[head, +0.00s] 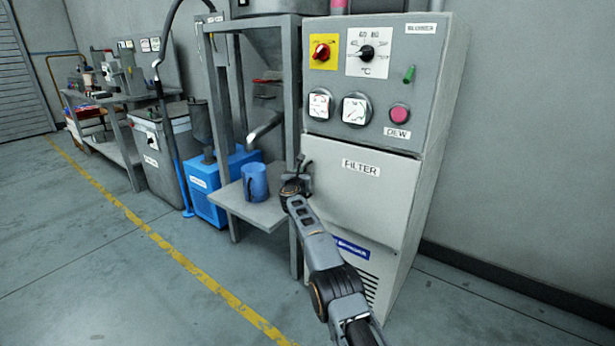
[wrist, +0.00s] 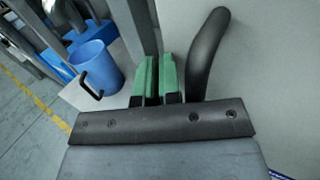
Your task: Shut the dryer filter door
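The dryer's filter door (head: 375,200) is a light grey panel labelled FILTER, below the control panel. In the head view it looks close to flush with the cabinet; I cannot tell whether a small gap remains. My gripper (head: 297,178) is at the door's left edge, beside the stand. In the wrist view, the green fingers of my gripper (wrist: 157,80) are nearly together, with only a narrow dark slot and nothing seen between them. A black curved handle (wrist: 207,50) stands just right of the fingers, outside them, against a pale grey surface (wrist: 270,60).
A blue mug (head: 255,182) stands on the stand's low shelf (head: 248,210), left of my gripper; it also shows in the wrist view (wrist: 95,68). A grey post (head: 293,80) stands close by. Dials and knobs cover the control panel (head: 380,95). The floor at left is open.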

